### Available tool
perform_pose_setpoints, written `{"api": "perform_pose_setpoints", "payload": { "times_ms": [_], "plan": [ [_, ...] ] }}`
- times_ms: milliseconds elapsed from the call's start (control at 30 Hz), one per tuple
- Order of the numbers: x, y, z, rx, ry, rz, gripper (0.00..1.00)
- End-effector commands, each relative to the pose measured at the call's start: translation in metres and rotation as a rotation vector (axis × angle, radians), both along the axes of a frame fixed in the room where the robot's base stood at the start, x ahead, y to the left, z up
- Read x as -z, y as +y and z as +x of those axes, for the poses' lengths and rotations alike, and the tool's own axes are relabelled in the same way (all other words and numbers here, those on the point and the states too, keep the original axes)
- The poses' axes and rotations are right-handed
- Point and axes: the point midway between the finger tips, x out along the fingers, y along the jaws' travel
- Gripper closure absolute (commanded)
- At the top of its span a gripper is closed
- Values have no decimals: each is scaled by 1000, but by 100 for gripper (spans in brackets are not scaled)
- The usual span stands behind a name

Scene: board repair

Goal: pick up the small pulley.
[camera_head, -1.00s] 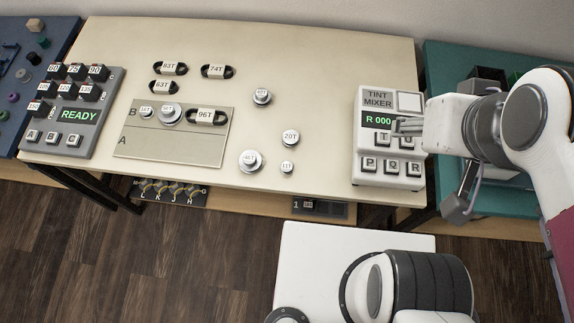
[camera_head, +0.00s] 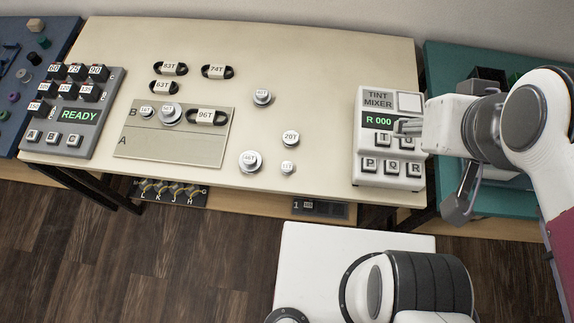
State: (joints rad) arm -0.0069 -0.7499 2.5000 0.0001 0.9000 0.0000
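Several round silver pulleys with white labels lie on the cream table. The smallest loose one, a small pulley (camera_head: 287,168), is near the front edge; its label is too blurred to read. A 20T pulley (camera_head: 291,138) lies just behind it, a larger pulley (camera_head: 250,162) to its left, and another pulley (camera_head: 262,97) farther back. Another small pulley (camera_head: 146,111) sits on the board in row B, beside a larger pulley (camera_head: 171,113). My gripper (camera_head: 398,127) is over the tint mixer, well right of the loose pulleys. Its fingers look close together, but their gap is unclear.
The tint mixer (camera_head: 363,165) stands at the table's right end. A button panel reading READY (camera_head: 88,137) is at the left. The table's middle right is clear.

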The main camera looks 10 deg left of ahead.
Motion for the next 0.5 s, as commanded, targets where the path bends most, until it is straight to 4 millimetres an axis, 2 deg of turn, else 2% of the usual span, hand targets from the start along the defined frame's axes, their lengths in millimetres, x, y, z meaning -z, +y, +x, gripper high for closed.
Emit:
{"api": "perform_pose_setpoints", "payload": {
  "times_ms": [167, 500],
  "plan": [
    [9, 9, 2, -39, 39, -1, 59],
    [45, 37, 7, -149, 202, -10, 59]
  ]
}}
